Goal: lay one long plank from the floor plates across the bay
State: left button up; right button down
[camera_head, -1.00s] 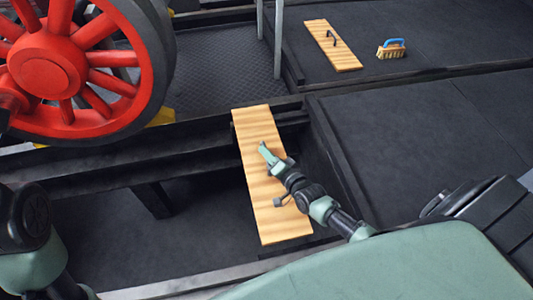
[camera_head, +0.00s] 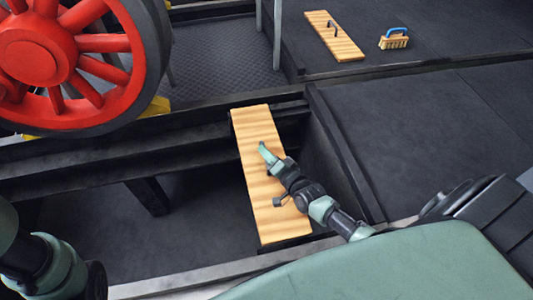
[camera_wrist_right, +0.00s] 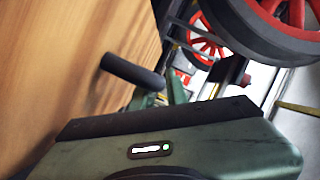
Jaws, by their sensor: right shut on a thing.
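A long pale wooden plank (camera_head: 258,150) lies lengthwise over the dark bay (camera_head: 200,215). Its far end is over the dark beams at the bay's far side, and its near end is close to the near sill (camera_head: 215,283). Whether either end touches is unclear. My right gripper (camera_head: 266,155) is over the plank's middle, shut on it, apparently at its handle. In the right wrist view the plank fills the left side, with a black handle (camera_wrist_right: 132,72) at the fingers. My left arm enters at the left edge; its gripper is out of view.
A second plank with a handle (camera_head: 335,38) lies on the floor plates (camera_head: 430,110) at the back right, beside a blue-handled brush (camera_head: 394,39). A large red spoked wheel (camera_head: 70,60) stands at the upper left. Pale posts (camera_head: 278,35) rise behind the bay.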

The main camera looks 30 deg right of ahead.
jog(key=shift+w+f+b, duration=0.15)
jog(key=shift+f+b, duration=2.2)
jog(key=shift+f, duration=0.4)
jog(key=shift+f, duration=0.15)
jog(key=c, duration=1.3)
grip_release()
jog(key=shift+f, duration=0.1)
jog(key=shift+s+f, duration=0.2)
jog(key=shift+s, duration=0.05)
jog(key=p+v, duration=0.1)
jog(key=v, duration=0.1)
jog(key=p+v, duration=0.3)
jog(key=v, duration=0.2)
jog(key=shift+w+r+p, duration=0.1)
jog(key=shift+r+p, duration=0.2)
jog(key=shift+r, duration=0.05)
jog(key=shift+s, duration=0.35)
